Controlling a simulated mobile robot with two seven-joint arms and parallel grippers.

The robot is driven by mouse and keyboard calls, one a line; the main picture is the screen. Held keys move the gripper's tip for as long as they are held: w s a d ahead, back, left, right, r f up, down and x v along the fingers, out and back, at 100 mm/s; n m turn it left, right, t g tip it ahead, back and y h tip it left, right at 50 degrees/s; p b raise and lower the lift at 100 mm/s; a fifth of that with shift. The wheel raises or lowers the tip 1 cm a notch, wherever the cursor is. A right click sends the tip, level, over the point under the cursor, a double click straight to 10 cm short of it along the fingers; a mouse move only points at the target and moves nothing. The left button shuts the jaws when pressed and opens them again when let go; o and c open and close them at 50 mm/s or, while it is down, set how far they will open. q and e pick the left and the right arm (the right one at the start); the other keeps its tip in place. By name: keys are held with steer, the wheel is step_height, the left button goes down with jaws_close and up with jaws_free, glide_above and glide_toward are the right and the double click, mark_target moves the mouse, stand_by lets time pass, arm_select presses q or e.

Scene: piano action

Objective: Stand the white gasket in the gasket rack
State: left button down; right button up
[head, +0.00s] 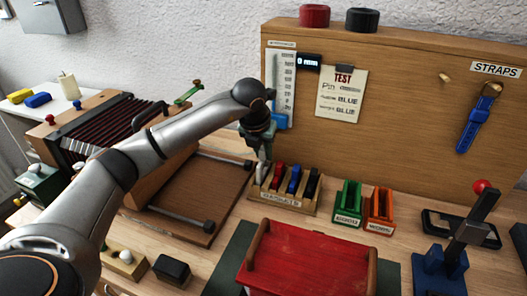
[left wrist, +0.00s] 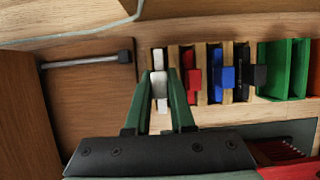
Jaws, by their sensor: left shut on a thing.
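The white gasket (head: 262,172) is at the leftmost slot of the wooden gasket rack (head: 283,199). My left gripper (head: 263,157) comes down from above and is shut on the gasket. In the left wrist view, the white gasket (left wrist: 159,86) shows between the two green fingers (left wrist: 160,80), lined up with the leftmost slot. The gasket looks upright; whether it touches the slot floor is hidden. A red gasket (head: 278,175), a blue gasket (head: 294,179) and a black gasket (head: 312,183) stand in the other slots. My right gripper is not in view.
A green bin (head: 347,203) and an orange bin (head: 379,207) stand right of the rack. A red box (head: 305,262) lies in front. A brown board with a metal rod (head: 180,222) is at left. The wooden back panel (head: 400,130) rises behind.

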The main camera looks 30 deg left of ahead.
arm_select(q)
steer(key=shift+f+b, duration=1)
steer(key=shift+f, duration=0.35)
stand_by(0.6)
stand_by(0.4)
steer(key=shift+c, duration=2.2)
jaws_free()
steer(key=shift+r+p, duration=2.75)
steer(key=shift+r, duration=1.05)
